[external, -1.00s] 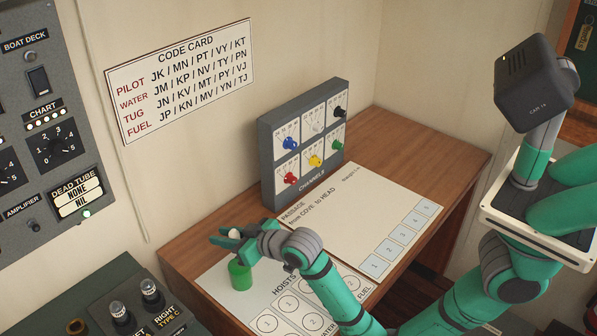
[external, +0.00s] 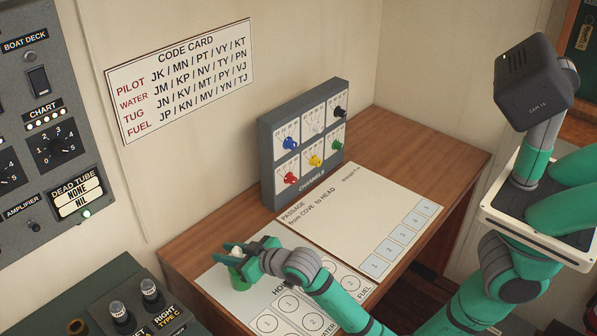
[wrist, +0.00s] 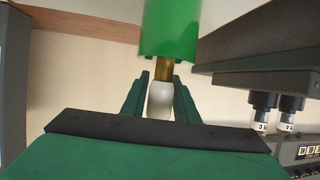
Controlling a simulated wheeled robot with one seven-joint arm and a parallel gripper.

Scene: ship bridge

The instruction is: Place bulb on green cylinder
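The bulb (wrist: 160,103) has a white glass part and a brass base. In the wrist view my gripper (wrist: 161,84) has its two fingers close against the sides of the white glass. The brass end points at the green cylinder (wrist: 170,28) and meets its edge in the picture; I cannot tell whether they touch. In the external view the cylinder (external: 240,282) stands upright on the hoists sheet at the desk's left end. My gripper (external: 234,254) is just above it and hides its top, with only a little white of the bulb showing.
The hoists sheet (external: 249,303) and passage sheet (external: 350,213) lie flat on the wooden desk (external: 192,240). The channels box (external: 268,165) stands at the back. A dark console (external: 90,298) with two tubes is at the lower left. The desk around the cylinder is clear.

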